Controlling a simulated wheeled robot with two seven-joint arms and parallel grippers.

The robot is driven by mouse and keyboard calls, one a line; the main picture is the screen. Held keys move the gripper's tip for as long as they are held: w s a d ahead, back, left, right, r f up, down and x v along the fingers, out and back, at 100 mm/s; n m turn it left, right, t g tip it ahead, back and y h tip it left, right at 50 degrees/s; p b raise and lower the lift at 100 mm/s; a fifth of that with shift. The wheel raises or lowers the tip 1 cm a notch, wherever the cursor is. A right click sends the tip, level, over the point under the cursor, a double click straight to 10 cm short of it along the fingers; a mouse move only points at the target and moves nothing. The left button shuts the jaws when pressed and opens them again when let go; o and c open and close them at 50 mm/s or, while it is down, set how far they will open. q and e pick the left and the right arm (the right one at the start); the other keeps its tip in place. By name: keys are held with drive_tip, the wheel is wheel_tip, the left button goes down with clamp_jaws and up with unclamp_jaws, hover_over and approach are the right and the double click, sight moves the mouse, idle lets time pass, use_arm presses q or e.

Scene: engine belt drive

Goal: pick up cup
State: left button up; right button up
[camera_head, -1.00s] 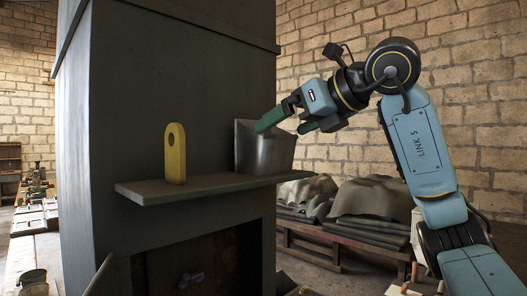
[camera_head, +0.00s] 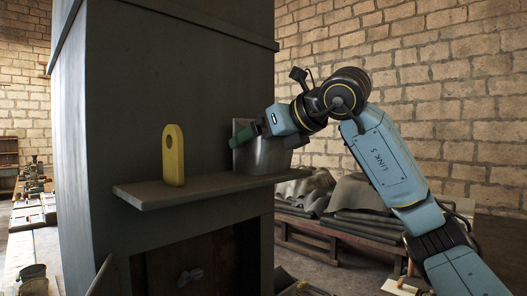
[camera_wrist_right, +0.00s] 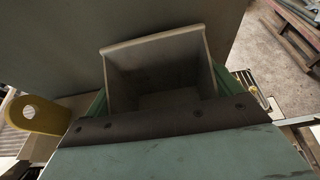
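The cup is a grey metal, square-walled, open-topped container (camera_head: 262,155) standing upright at the right end of the shelf. It also shows in the right wrist view (camera_wrist_right: 157,72), where I look down into its empty inside. My right gripper (camera_head: 255,138) reaches in from the right at the cup's upper part. In the wrist view its green fingers (camera_wrist_right: 163,88) lie along the left and right sides of the cup, spread about the cup's width. I cannot tell whether they touch the walls. The far finger is hidden in the head view. My left gripper is not in view.
The narrow shelf (camera_head: 205,190) juts from a dark column (camera_head: 200,80). A yellow upright piece with a hole (camera_head: 173,158) stands on it left of the cup, also in the wrist view (camera_wrist_right: 38,116). A low bench with draped grey covers (camera_head: 350,215) is behind at right.

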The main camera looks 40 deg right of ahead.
drive_tip(key=c, duration=0.4)
drive_tip(key=shift+c, duration=0.2)
